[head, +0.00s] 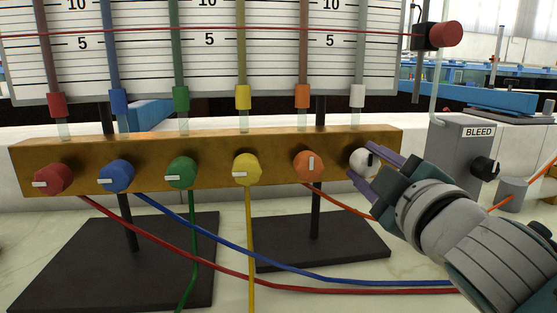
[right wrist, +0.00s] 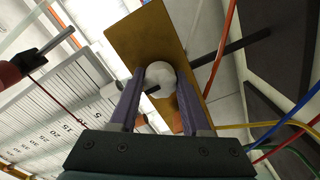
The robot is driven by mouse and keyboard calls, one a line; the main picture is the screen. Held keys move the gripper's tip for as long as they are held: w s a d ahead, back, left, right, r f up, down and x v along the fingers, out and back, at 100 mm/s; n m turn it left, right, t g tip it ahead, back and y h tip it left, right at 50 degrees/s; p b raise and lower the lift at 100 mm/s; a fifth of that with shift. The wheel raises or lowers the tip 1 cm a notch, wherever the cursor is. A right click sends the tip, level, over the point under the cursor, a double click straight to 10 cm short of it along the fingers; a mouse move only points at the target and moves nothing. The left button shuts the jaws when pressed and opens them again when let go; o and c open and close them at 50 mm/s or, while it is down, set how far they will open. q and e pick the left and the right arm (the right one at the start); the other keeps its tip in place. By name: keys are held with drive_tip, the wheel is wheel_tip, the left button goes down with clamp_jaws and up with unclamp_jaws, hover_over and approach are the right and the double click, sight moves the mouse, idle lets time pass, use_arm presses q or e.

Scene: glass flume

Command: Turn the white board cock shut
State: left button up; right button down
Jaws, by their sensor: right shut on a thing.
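The white cock (head: 361,163) is the rightmost knob on the brass board (head: 210,150), below the white-collared tube (head: 357,97). A dark mark on its face stands close to upright, partly hidden by a finger. My right gripper (head: 376,172) comes from the right and is shut on this knob. In the right wrist view the white cock (right wrist: 160,72) sits between the two purple fingers (right wrist: 158,90), against the brass board (right wrist: 132,35). My left gripper is not in view.
The orange cock (head: 308,166) is just left, its mark upright. The yellow (head: 246,170), green (head: 181,173), blue (head: 117,177) and red (head: 53,179) cocks have level marks. A grey BLEED box (head: 459,150) with a black knob (head: 485,168) stands right, near my arm. Coloured hoses hang below.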

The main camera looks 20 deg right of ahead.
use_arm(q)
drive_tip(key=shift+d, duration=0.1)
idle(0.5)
use_arm(e)
drive_tip(key=shift+c, duration=1.9)
unclamp_jaws()
drive_tip(key=shift+s, duration=0.1)
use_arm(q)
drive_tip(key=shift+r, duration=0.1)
use_arm(e)
drive_tip(key=v, duration=0.9)
drive_tip(key=shift+s, duration=0.4)
drive_tip(key=shift+a, duration=0.1)
